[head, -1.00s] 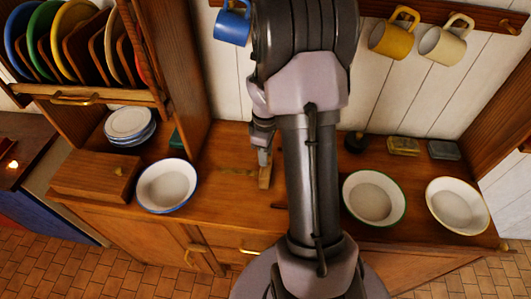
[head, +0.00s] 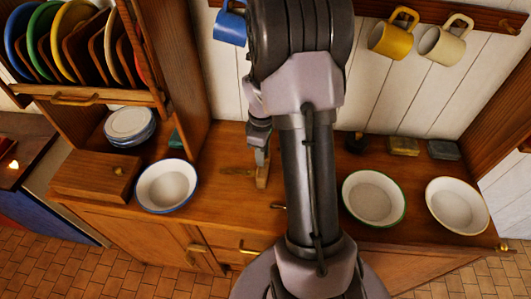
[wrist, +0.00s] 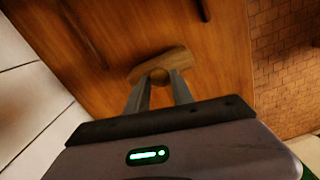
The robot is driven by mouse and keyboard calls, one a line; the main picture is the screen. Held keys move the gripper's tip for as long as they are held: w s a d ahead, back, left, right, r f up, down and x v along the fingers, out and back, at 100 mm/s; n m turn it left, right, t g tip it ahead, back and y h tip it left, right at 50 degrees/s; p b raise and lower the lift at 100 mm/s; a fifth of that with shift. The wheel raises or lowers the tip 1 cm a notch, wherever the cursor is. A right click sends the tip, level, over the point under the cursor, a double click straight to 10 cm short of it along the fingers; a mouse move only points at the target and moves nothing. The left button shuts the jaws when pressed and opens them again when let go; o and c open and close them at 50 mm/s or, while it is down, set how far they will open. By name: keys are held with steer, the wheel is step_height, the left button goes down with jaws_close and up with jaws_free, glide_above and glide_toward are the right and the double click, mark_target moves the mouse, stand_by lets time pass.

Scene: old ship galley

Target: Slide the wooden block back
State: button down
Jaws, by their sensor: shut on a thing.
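The wooden block is a small light-brown piece with a round knob (wrist: 160,75). In the wrist view the block (wrist: 173,60) lies on the wooden counter just past my fingertips. My gripper (wrist: 161,83) is shut on its knob, one finger at each side. In the head view my gripper (head: 262,160) points down at the counter left of my arm. A small piece of the block (head: 262,178) shows beneath it, and the rest is hard to make out.
A blue-rimmed bowl (head: 166,186) and a wooden box (head: 95,175) stand to the left on the counter (head: 225,205). Green-rimmed (head: 374,198) and cream (head: 457,205) bowls stand to the right. Mugs hang above, including a yellow one (head: 389,40).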

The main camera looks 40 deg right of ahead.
steer(key=w+a+p, duration=0.1)
steer(key=w+a, duration=0.7)
steer(key=w, duration=0.2)
steer(key=shift+w+a+r, duration=0.15)
steer(key=shift+a, duration=0.1)
steer(key=c, duration=1.1)
jaws_free()
steer(key=shift+w+a, duration=0.1)
steer(key=shift+a, duration=0.05)
steer(key=shift+p, duration=0.3)
step_height(320, 180, up, 17)
steer(key=p, duration=0.4)
steer(key=shift+r, duration=0.15)
